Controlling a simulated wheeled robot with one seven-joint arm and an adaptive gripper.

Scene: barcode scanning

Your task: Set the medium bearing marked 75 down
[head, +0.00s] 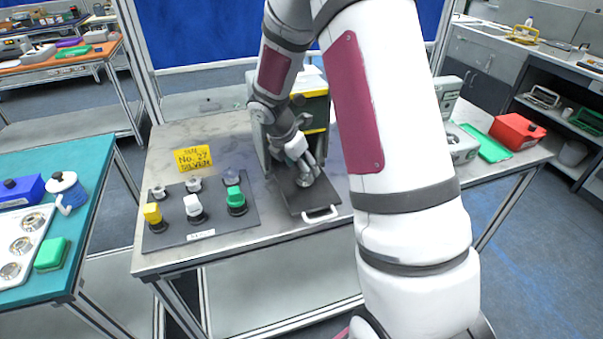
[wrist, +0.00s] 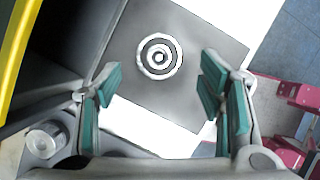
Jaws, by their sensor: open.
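The bearing (wrist: 159,56), a round metal ring with a dark band and a small centre hole, lies flat on a dark grey plate (wrist: 190,25) in the wrist view. No number is legible on it. In the head view the plate (head: 318,204) has a white front handle and sits at the front of a dark box with yellow edges (head: 316,92). My gripper (wrist: 160,78) is open, its teal-padded fingers apart on the left and right, with the bearing between and slightly beyond the tips. In the head view my gripper (head: 303,168) is low over the plate and largely hides the bearing.
A dark board (head: 203,216) with yellow, white and green button-like parts lies left of the plate, behind it a yellow sign (head: 192,159). A teal table (head: 88,165) stands far left. A green tray (head: 486,143) and red box (head: 517,131) are at right.

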